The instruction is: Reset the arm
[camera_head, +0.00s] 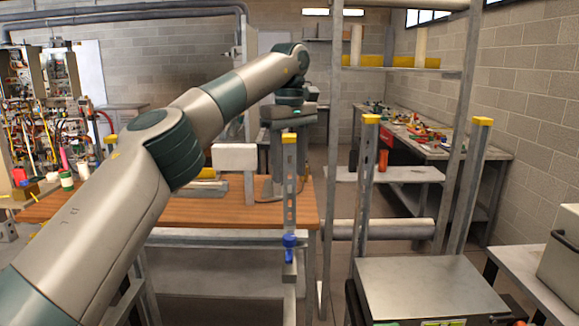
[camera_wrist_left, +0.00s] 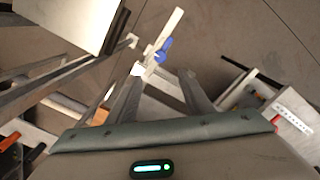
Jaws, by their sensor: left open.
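My left arm (camera_head: 170,150) comes in from the lower left in the head view, rises over a wooden-topped workbench and bends down at its wrist. My left gripper (camera_head: 287,170) hangs below that wrist, pointing down, partly hidden behind an upright metal post (camera_head: 290,205) with a yellow top. In the left wrist view the two grey fingers of the left gripper (camera_wrist_left: 159,78) are spread apart, with nothing held between them. A blue clamp (camera_head: 290,241) sits on the post; it also shows beyond the fingers in the left wrist view (camera_wrist_left: 163,50). My right gripper is in neither view.
The workbench (camera_head: 225,211) lies under the arm, with a white box (camera_head: 235,157) on it. Metal uprights stand right of the gripper. A wiring panel (camera_head: 50,90) is at the left. A cluttered bench (camera_head: 430,150) runs along the right wall. A grey-topped unit (camera_head: 430,285) is in front.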

